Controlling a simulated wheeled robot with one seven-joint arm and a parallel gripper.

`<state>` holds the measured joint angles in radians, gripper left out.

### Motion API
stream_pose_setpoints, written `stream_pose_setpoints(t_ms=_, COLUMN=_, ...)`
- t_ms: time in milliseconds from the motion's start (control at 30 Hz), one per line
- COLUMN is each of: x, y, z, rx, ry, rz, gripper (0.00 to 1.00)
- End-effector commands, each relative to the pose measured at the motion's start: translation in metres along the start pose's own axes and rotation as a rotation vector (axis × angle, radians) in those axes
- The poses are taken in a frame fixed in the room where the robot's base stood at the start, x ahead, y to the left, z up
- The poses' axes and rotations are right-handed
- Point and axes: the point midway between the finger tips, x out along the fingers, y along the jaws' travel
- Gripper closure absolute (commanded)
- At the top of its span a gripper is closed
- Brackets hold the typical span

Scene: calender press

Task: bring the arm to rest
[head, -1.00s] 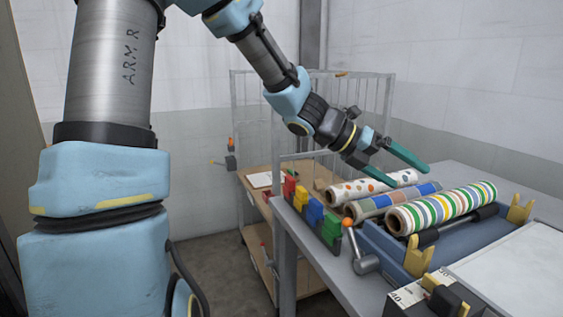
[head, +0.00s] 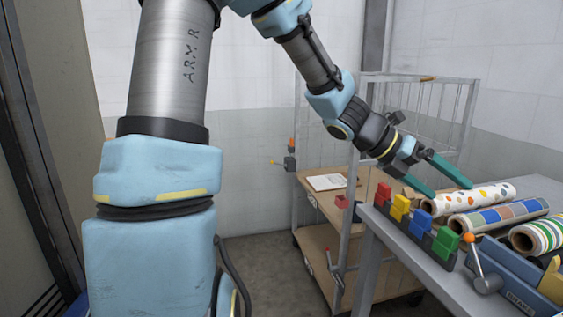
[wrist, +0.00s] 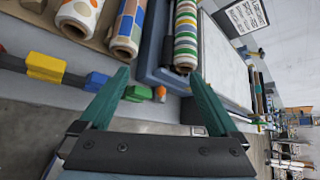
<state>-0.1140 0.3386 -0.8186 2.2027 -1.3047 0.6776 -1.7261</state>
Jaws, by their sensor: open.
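My gripper (head: 436,178) is open, with two green fingers spread apart and nothing between them. In the head view it hangs in the air above the left end of the grey bench, near the dotted roll (head: 470,198). In the wrist view my gripper (wrist: 160,100) shows its fingers framing the end of the striped roll (wrist: 186,45), which lies beyond the fingertips. My arm reaches out from the upper middle of the head view, bent downward at the wrist.
Rolls lie on the bench (head: 385,232), including a checked one (head: 500,215). Red, yellow, blue and green blocks (head: 423,220) line its edge. An orange-knobbed lever (head: 475,260) stands beside them. A caged trolley (head: 310,195) stands behind. Floor at left is clear.

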Motion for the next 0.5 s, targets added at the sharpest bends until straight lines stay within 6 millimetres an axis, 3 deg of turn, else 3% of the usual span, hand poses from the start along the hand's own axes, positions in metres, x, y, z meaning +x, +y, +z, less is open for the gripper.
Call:
stream_pose_setpoints(t_ms=267, x=-0.013, y=0.028, z=-0.032, rx=0.238, ry=0.096, rz=0.087, gripper=0.03)
stream_pose_setpoints(t_ms=500, x=-0.043, y=0.068, z=-0.076, rx=0.583, ry=0.264, rz=0.179, gripper=0.03)
